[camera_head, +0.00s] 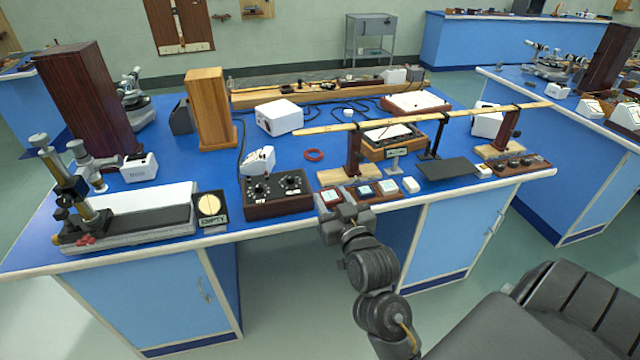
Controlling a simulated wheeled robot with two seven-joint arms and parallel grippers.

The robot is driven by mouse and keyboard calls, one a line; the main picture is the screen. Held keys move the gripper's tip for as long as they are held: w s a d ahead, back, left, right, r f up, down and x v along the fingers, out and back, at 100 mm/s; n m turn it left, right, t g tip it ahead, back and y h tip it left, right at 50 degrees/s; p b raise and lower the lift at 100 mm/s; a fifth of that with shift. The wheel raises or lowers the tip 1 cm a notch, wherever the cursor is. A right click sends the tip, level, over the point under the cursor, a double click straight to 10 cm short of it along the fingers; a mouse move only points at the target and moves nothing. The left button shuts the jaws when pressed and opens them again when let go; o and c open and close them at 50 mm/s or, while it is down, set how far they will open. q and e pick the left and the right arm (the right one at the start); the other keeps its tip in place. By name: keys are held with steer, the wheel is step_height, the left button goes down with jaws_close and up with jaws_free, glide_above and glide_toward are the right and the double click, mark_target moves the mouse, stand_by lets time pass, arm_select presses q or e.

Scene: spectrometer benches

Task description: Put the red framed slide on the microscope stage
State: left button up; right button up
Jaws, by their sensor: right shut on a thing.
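The red framed slide (330,196) shows as a small pale square with a reddish edge at the front edge of the blue bench. My right gripper (342,212) is at its near side and shut on it; the fingertips are small, and I cannot tell whether the slide is clear of the bench top. A brass and black microscope (70,192) stands at the bench's left end, beside a long bed with a pale top (140,198). I cannot make out its stage clearly. My left gripper is not in view.
A black control box with dials (277,193) and a plate marked EMPTY (210,208) stand between the gripper and the microscope. A long wooden bar (420,118) on posts spans the bench's right part.

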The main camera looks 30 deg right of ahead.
steer(key=d, duration=0.1)
steer(key=d+m+h, duration=0.1)
steer(key=d, duration=0.1)
steer(key=shift+s+d+f+g, duration=0.2)
steer(key=shift+d+g, duration=0.1)
